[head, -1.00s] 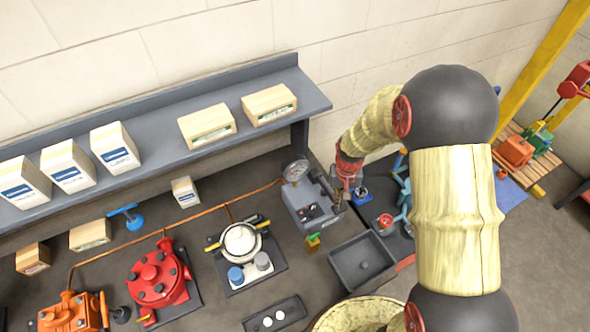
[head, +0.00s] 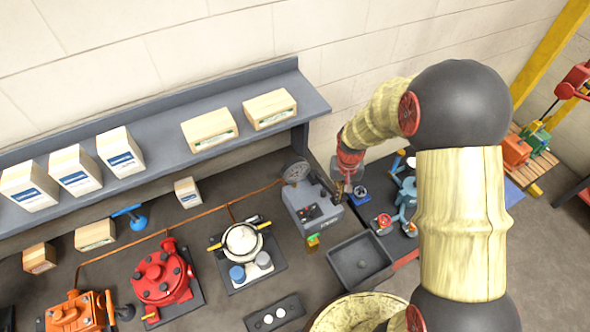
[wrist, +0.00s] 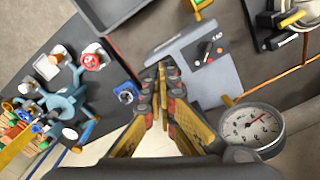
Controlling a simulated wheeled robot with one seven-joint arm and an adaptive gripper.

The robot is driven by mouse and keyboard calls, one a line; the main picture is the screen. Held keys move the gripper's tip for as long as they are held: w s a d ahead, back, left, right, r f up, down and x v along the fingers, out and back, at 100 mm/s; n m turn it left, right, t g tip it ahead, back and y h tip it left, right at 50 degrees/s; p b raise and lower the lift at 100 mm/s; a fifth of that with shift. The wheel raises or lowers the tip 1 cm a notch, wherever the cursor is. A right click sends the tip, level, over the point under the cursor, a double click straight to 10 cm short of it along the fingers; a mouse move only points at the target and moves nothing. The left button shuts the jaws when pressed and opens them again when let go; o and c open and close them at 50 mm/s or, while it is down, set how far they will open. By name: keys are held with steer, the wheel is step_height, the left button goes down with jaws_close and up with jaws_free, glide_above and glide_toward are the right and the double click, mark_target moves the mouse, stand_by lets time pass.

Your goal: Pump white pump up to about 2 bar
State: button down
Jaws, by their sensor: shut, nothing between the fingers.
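The white pump (head: 243,241) sits on a dark base on the bench in the head view, with yellow ends and two small caps in front. A copper pipe runs behind it to a grey control box (head: 312,207) with a round gauge (head: 296,172). My gripper (head: 347,190) is at the box's right end, shut and empty. In the wrist view, my gripper (wrist: 161,75) points at the box's grey lever-like top part (wrist: 182,42), with contact unclear. The gauge (wrist: 252,127) shows a red needle pointing up and right; its numbers are too small to read surely.
A red pump (head: 161,276) and an orange pump (head: 76,314) stand left of the white one. An empty dark tray (head: 360,260) lies before the box. Blue valve parts (head: 405,205) stand to the right. A shelf with cartons (head: 270,108) runs above.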

steer(key=shift+f, duration=0.15)
steer(key=shift+f+b, duration=1.85)
steer(key=shift+f, duration=0.65)
steer(key=shift+r+p, duration=1.6)
steer(key=shift+r, duration=1.05)
steer(key=shift+f, duration=0.1)
steer(key=shift+b, duration=0.3)
steer(key=shift+r+p, duration=1.55)
steer(key=shift+r, duration=1.1)
steer(key=shift+f, duration=0.1)
